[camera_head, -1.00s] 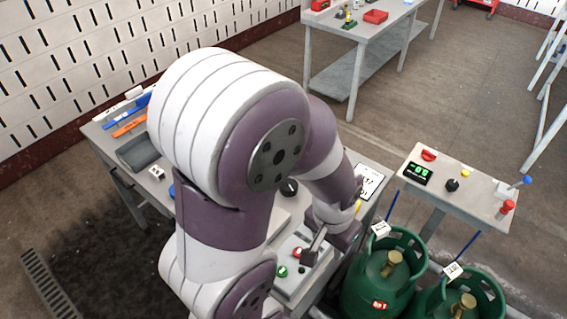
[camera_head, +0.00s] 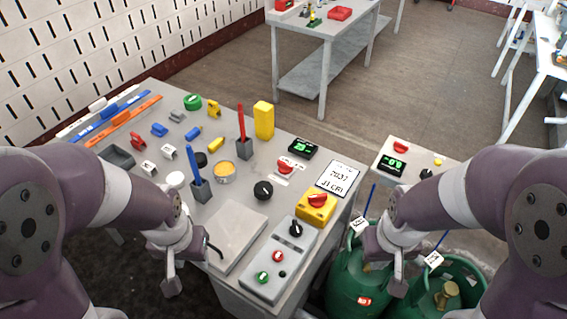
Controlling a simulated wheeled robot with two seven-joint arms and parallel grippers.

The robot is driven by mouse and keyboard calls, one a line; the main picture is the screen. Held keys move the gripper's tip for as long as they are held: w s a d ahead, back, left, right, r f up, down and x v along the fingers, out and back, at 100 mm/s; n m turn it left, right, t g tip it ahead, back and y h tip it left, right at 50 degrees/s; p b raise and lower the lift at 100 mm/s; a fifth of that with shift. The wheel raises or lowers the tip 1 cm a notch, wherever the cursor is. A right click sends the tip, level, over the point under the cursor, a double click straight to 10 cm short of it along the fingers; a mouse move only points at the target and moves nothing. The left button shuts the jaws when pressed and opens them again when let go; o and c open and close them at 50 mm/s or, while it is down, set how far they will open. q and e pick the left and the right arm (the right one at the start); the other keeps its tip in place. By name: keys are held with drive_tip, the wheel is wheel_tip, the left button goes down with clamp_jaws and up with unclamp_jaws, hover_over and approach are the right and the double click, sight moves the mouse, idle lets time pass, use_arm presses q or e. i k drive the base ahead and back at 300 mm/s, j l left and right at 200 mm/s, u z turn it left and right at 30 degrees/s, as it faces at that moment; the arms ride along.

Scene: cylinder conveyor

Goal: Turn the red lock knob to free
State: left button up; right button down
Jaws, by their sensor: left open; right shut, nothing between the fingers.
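Several red knobs show, and I cannot tell which is the lock knob. One red knob (camera_head: 318,200) sits on a yellow box (camera_head: 315,212) at the table's right edge. Another red knob (camera_head: 285,164) sits on a pale plate behind it. A third red knob (camera_head: 400,146) is on the side stand. My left gripper (camera_head: 193,266) is open and empty at the table's front edge, left of the grey panel and apart from the knobs. My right gripper (camera_head: 397,275) is shut and empty, in front of the green cylinders, right of the yellow box.
A grey control box (camera_head: 262,278) with a black knob and green and red buttons stands at the front right. Green gas cylinders (camera_head: 345,290) stand beside the table. Upright pens, a yellow block (camera_head: 263,120) and small parts crowd the table.

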sight(285, 168)
drive_tip(key=k+z, duration=0.1)
drive_tip(key=k, duration=0.6)
drive_tip(key=i+j+z, duration=0.15)
drive_tip(key=z, duration=0.3)
drive_tip(key=j+z, duration=0.25)
drive_tip(key=z, duration=0.15)
drive_tip(key=i+j+z, duration=0.1)
drive_tip(key=j+z, duration=0.2)
drive_tip(key=z, duration=0.15)
drive_tip(key=j+z, duration=0.25)
drive_tip(key=z, duration=0.15)
drive_tip(key=j, duration=1.1)
drive_tip(key=k+j, duration=0.15)
drive_tip(key=j, duration=0.95)
